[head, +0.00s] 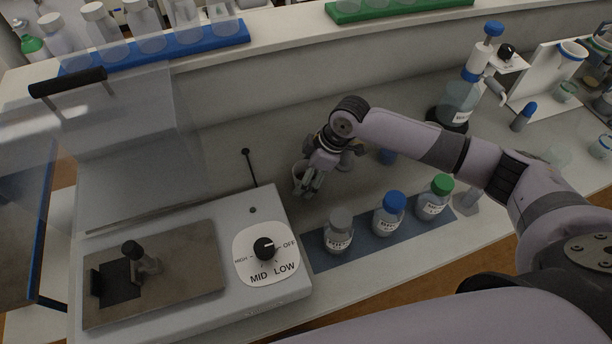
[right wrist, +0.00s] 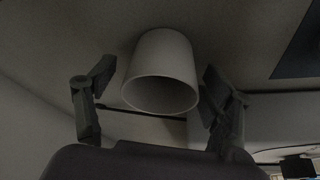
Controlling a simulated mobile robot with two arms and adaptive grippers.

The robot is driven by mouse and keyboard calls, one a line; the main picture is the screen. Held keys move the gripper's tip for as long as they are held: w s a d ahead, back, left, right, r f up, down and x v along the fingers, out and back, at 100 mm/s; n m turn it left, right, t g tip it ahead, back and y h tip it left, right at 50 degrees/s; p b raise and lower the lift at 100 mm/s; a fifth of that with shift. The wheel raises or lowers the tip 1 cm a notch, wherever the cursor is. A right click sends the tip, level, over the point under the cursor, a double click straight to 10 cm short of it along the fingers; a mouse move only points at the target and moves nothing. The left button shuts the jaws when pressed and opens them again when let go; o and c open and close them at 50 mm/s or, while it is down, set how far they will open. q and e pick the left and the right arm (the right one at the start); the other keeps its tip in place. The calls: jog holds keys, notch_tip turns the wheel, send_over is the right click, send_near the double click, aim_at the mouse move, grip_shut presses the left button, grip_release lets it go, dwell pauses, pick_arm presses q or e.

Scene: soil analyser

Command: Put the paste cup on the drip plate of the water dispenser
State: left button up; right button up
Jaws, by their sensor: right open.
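The paste cup, a small pale cup (head: 299,174), stands on the bench behind the heating unit's right end. In the right wrist view the cup (right wrist: 163,68) lies between the two fingers, with small gaps on both sides. My right gripper (head: 312,182) is open around the cup and partly hides it in the head view. The water dispenser looks to be the clear bottle with a blue-topped pump and side spout (head: 462,98) at the back right. I cannot clearly make out its drip plate. My left gripper is out of view.
A heating unit with a dial (head: 264,248) and raised clear lid (head: 130,130) is at left. Several capped bottles (head: 388,214) stand on a blue mat (head: 327,252) in front of my right arm. A white stand (head: 540,80) and small cups are at far right.

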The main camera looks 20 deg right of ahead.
jog(key=shift+c, duration=0.4)
jog(key=c, duration=1.2)
jog(key=shift+r, duration=0.2)
notch_tip(320, 180, up, 20)
jog(key=b, duration=0.3)
jog(key=s+d+f+m+t+h, duration=0.1)
jog(key=s+m, duration=0.1)
jog(key=m, duration=0.2)
jog(key=s+d+f+m+h, duration=0.1)
jog(key=s+m, duration=0.1)
jog(key=m, duration=0.3)
jog(key=s+d+f+m+t+h, duration=0.1)
jog(key=s+m+h, duration=0.1)
jog(key=m, duration=0.2)
jog(key=shift+d+f+t, duration=0.25)
jog(key=shift+d+t, duration=0.05)
jog(key=shift+d, duration=0.05)
